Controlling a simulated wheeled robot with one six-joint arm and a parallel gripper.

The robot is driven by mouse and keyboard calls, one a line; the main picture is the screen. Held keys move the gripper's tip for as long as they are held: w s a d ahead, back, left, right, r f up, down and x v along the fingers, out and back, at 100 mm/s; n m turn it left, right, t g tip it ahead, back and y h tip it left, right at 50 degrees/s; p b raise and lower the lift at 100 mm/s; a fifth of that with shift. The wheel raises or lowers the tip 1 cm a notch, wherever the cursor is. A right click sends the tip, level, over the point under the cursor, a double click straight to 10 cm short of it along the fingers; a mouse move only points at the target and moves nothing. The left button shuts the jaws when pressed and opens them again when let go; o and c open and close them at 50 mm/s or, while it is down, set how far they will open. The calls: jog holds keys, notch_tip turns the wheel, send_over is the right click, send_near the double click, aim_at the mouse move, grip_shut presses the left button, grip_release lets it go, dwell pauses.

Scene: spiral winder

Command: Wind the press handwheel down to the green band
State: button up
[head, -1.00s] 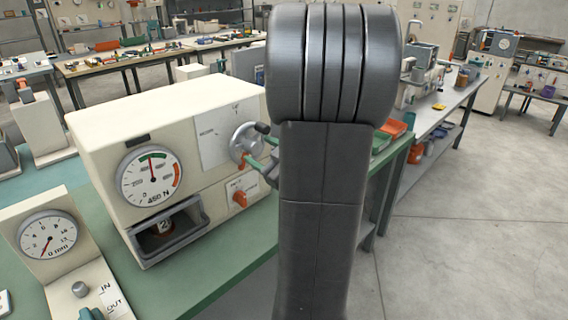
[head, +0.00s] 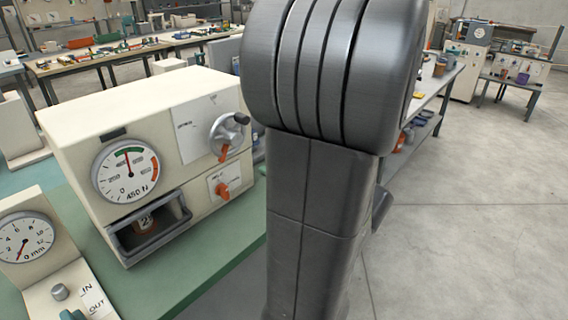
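The cream press (head: 85,140) stands on the green bench at left. Its handwheel (head: 229,131), a grey metal wheel with a dark knob at its upper right, is on the front face. An orange piece shows just below the wheel's hub. The round force dial (head: 126,171), marked 450 N, has a green band (head: 129,150) at the top and an orange-red band at right. Its needle points nearly straight up, at the green band. An open grey bay (head: 148,228) below holds a small brown piece labelled 2. My gripper is not visible; my dark arm fills the centre, right of the press.
An orange-red lever (head: 222,190) sits on a label plate below the handwheel. A smaller gauge (head: 25,238) marked in mm stands at lower left, with IN and OUT labels beside it. Other benches are behind. Concrete floor is open at right.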

aim_at(237, 139)
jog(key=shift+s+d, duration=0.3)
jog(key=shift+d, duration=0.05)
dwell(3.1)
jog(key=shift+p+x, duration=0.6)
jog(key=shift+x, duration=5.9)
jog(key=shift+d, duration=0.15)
